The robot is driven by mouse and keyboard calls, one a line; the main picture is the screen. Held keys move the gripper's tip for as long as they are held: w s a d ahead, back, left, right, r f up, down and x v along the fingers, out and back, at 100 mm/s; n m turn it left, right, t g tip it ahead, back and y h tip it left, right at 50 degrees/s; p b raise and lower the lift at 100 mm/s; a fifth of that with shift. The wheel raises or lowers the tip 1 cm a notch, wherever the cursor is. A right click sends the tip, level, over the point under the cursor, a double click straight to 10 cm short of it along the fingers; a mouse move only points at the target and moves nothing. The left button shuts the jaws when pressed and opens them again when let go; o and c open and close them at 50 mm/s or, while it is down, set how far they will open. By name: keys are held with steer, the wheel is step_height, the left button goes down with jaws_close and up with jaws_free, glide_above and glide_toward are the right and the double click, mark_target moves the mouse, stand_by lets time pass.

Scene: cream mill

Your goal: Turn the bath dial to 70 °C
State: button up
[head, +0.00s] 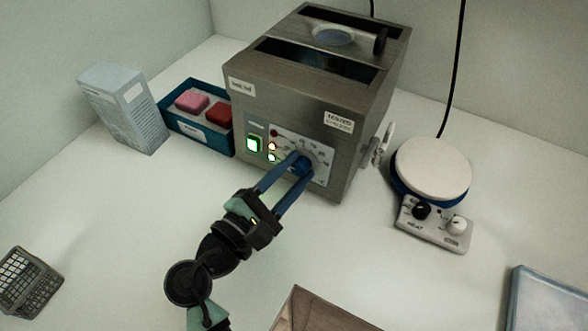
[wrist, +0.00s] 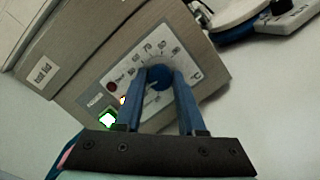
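The bath dial is a round blue knob (head: 302,164) on a white scale plate on the front of the steel water bath (head: 290,100). It also shows in the wrist view (wrist: 159,78). My gripper (head: 298,168) reaches it from the front. Its two blue fingers (wrist: 161,84) lie one on each side of the knob and appear to touch it, so the gripper looks shut on the dial. The knob's pointer mark cannot be made out. A green lit switch (head: 253,144) and small lamps sit left of the scale.
A hot plate (head: 432,222) with a white top stands right of the bath. A blue tray (head: 197,137) with pink and red blocks and a pale carton (head: 124,108) stand left. A wire basket (head: 27,281) is front left. The counter between is clear.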

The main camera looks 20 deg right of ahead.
jaws_close()
steer(key=shift+m, duration=0.4)
steer(key=m+g, duration=0.1)
steer(key=m, duration=0.3)
steer(key=shift+b, duration=0.3)
steer(key=m+y, duration=0.1)
steer(key=m, duration=0.3)
steer(key=shift+r+m+g+b, duration=0.1)
steer(key=shift+m+g+b, duration=0.2)
steer(key=shift+m+g, duration=0.1)
steer(key=m+b, duration=0.1)
steer(key=m, duration=0.3)
steer(key=shift+y, duration=0.4)
steer(key=shift+r+m+y+b, duration=0.15)
steer(key=shift+m+y+b, duration=0.35)
steer(key=shift+m, duration=1.4)
